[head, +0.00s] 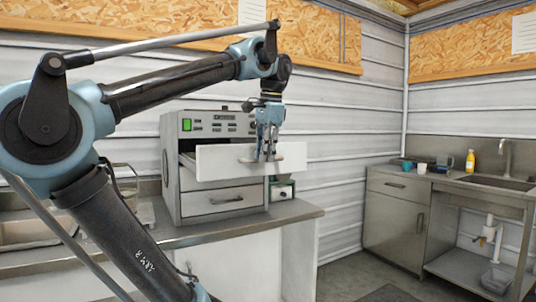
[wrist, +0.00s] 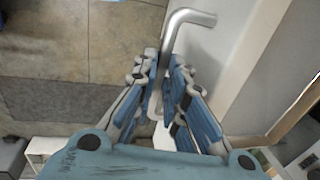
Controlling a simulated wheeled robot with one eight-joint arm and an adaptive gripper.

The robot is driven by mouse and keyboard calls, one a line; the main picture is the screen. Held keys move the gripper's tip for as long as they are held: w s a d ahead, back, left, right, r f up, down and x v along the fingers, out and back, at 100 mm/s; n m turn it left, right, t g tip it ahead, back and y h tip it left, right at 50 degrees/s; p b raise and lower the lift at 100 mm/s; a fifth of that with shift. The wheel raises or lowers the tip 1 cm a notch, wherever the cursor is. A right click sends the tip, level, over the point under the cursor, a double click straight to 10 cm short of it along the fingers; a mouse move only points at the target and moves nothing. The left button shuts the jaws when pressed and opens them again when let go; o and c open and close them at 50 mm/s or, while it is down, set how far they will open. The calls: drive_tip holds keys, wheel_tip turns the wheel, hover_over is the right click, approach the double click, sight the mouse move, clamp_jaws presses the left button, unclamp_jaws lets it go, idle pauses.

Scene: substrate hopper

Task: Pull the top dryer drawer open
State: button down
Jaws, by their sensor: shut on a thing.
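The dryer (head: 172,135) is a grey box with a control panel and a green light, on a counter. Its top drawer (head: 222,162) has a plain white front that stands out from the body, with a dark gap and a drawer side showing behind its left end. My gripper (head: 267,156) is shut on the drawer's bar handle, in front of the white front. In the wrist view my gripper (wrist: 166,75) has its blue-padded fingers on either side of the metal handle (wrist: 188,18). The fingers hide part of the handle.
The lower dryer drawer (head: 222,201) is shut. The steel counter (head: 240,228) runs below the dryer. A small box (head: 282,191) stands to its right. A sink unit (head: 400,195) with cups and a yellow bottle (head: 470,161) is at the far right, with open floor between.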

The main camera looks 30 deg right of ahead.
drive_tip(key=shift+r, duration=0.1)
drive_tip(key=c, duration=1.7)
unclamp_jaws()
drive_tip(key=shift+o, duration=0.2)
wheel_tip(320, 180, up, 12)
drive_tip(key=s, duration=0.2)
drive_tip(key=shift+a+f, duration=0.1)
drive_tip(key=shift+f, duration=0.1)
